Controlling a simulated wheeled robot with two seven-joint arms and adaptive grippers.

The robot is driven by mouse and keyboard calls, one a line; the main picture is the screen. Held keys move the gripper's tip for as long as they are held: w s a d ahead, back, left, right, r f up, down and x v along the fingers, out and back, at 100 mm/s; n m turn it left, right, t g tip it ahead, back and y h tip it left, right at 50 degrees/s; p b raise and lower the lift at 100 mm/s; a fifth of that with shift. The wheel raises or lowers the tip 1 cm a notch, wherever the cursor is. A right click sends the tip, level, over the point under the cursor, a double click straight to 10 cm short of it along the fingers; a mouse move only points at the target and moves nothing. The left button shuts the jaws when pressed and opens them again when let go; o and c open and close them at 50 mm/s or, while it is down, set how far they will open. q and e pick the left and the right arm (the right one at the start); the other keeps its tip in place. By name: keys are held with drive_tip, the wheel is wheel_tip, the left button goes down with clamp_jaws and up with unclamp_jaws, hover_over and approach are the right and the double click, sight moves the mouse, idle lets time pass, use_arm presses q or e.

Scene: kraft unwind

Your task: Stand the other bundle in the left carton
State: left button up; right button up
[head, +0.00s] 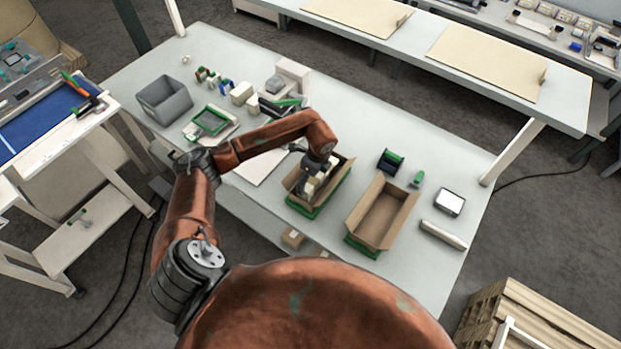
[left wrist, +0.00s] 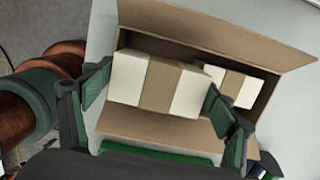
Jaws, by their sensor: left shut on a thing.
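The left carton (head: 292,184) is an open brown box on the table in the head view. My left gripper (head: 317,176) is over it, pointing down. In the left wrist view the left gripper (left wrist: 157,95) is shut on a white bundle with a brown band (left wrist: 158,84). The held bundle is within the outline of the carton (left wrist: 135,125); whether it touches the floor cannot be told. A second white bundle with a brown band (left wrist: 231,86) is inside the carton beside it, to the right in the wrist view. My right gripper does not show.
An empty open carton (head: 380,216) stands to the right of the left carton. A grey bin (head: 165,99), a green-framed device (head: 211,121) and small boxes (head: 241,92) are at the table's left and back. A white-screened device (head: 449,202) and a pale roll (head: 443,235) lie at the right.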

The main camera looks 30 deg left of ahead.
sight(315, 181)
use_arm(q)
drive_tip(key=shift+f+b, duration=0.4)
drive_tip(key=shift+f, duration=0.15)
drive_tip(key=shift+f, duration=0.1)
drive_tip(key=o, duration=1.2)
drive_tip(key=shift+o, duration=0.2)
drive_tip(key=shift+r+p, duration=0.35)
drive_tip(key=shift+r, duration=0.15)
wheel_tip(315, 181, up, 12)
drive_tip(key=d+b, duration=0.2)
